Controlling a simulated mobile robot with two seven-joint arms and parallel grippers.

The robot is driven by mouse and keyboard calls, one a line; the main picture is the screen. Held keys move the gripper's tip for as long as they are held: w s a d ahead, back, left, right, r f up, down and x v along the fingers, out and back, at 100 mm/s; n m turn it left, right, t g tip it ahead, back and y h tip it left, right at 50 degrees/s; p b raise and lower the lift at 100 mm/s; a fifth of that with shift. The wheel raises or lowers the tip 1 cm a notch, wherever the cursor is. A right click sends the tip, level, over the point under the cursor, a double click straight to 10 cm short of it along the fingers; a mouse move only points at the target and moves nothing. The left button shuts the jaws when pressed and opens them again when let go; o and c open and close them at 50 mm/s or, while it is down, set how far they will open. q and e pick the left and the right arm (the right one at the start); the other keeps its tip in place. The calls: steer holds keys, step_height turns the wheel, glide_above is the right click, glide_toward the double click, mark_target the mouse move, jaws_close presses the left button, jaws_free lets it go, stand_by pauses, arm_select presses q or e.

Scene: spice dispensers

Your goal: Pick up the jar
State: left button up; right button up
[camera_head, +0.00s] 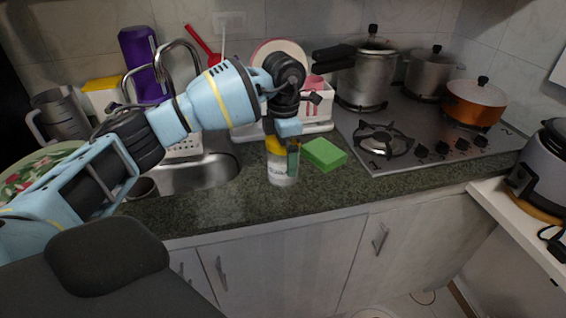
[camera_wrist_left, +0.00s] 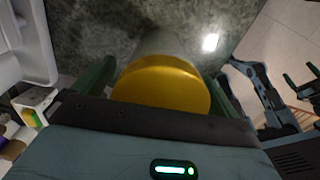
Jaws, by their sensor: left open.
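The jar (camera_head: 282,170) is a pale cylinder with a yellow lid, standing upright on the dark green granite counter near its front edge. My left gripper (camera_head: 284,155) reaches down over it from above. In the left wrist view the yellow lid (camera_wrist_left: 160,88) lies between the two open green fingers (camera_wrist_left: 163,90), one on each side. There is a gap by the right finger; contact on the left is unclear. At the right edge of that view, part of my right arm shows with small, unclear green fingertips.
A green sponge (camera_head: 324,154) lies just right of the jar. A sink (camera_head: 195,174) is to the left, and a white dish rack (camera_head: 310,128) stands behind. A gas stove (camera_head: 425,138) with pots is at the right. Front counter left of the jar is clear.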

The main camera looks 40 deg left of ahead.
arm_select(q)
steer(key=shift+r, duration=0.1)
steer(key=c, duration=1.7)
steer(key=shift+r, duration=0.1)
step_height(320, 180, up, 3)
steer(key=shift+r, duration=0.15)
steer(key=shift+s+d+r+b, duration=0.2)
steer(key=shift+s+d, duration=0.45)
steer(key=shift+s, duration=1.95)
steer(key=shift+s+d+r+b, duration=0.1)
steer(key=shift+s+d+r, duration=0.4)
steer(key=shift+s, duration=2.05)
steer(key=shift+s+d+r+b, duration=0.1)
steer(key=shift+s+d, duration=0.75)
steer(key=shift+s, duration=1.75)
steer(key=shift+f, duration=0.1)
